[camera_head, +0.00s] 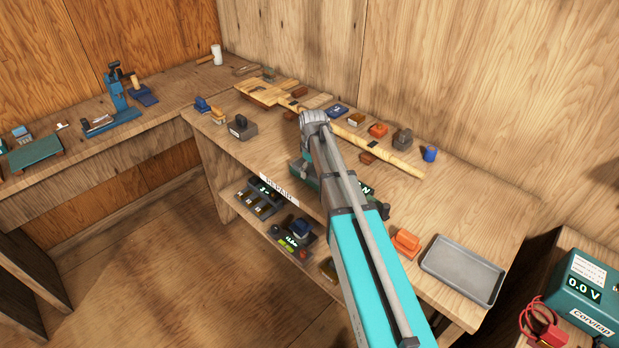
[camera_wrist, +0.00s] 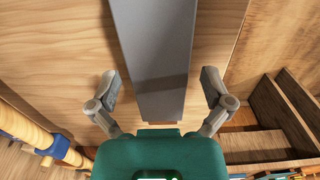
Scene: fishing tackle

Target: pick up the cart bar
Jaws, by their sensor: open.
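In the wrist view a flat grey bar (camera_wrist: 155,45), apparently the cart bar, runs down from the top edge and narrows to a blunt end near the centre. My gripper (camera_wrist: 159,84) is open, with one grey finger on each side of the bar. Gaps show between the bar and both fingers. A teal body with a small green light fills the bottom centre and hides what lies below the bar's end. In the head view my arm hides my gripper, and I cannot pick out the bar there.
The workbench holds a grey tray (camera_head: 462,270), an orange item (camera_head: 405,242), a blue cup (camera_head: 430,153) and a long pale rod (camera_head: 378,146). A red-leaded meter box (camera_head: 585,292) stands at right. A yellow pole (camera_wrist: 40,134) and wooden boards (camera_wrist: 285,105) flank the wrist view.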

